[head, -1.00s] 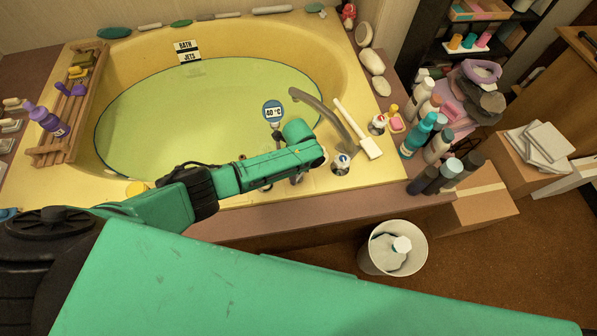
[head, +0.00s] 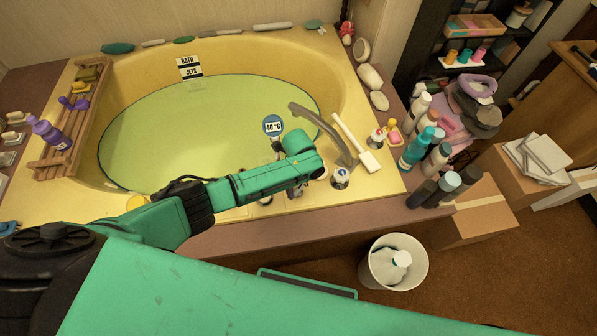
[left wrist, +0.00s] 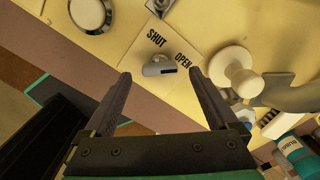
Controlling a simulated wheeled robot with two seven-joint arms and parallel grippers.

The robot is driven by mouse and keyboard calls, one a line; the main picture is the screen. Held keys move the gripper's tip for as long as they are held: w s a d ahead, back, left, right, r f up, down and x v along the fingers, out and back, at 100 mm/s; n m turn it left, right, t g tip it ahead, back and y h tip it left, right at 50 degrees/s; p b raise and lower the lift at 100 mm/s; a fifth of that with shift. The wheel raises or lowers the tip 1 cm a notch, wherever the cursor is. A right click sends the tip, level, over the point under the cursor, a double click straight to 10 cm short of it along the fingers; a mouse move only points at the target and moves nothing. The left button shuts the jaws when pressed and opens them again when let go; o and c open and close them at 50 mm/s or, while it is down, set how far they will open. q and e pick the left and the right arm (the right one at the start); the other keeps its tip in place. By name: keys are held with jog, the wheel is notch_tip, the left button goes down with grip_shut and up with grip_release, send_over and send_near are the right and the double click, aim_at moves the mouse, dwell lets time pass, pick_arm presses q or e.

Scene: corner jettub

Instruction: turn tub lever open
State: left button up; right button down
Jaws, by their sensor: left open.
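In the left wrist view my left gripper (left wrist: 160,76) is open, with one dark finger on each side of the lever in the picture. I cannot tell whether they touch it. In the head view my left gripper (head: 298,188) is over the tub's front rim, mostly under my green wrist, and the lever is hidden there. My right gripper is not in view.
The yellow tub (head: 345,75) holds greenish water. A curved spout (head: 325,125), a white-handled brush (head: 352,138) and a white knob (head: 340,178) stand near my left gripper. Several bottles (head: 418,148) are on the right ledge. A white bin (head: 393,262) stands on the floor.

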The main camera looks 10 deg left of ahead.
aim_at(298, 189)
pick_arm(q)
notch_tip(298, 189, up, 13)
jog(key=p, duration=0.2)
jog(key=shift+f, duration=0.2)
jog(key=shift+s+f, duration=0.1)
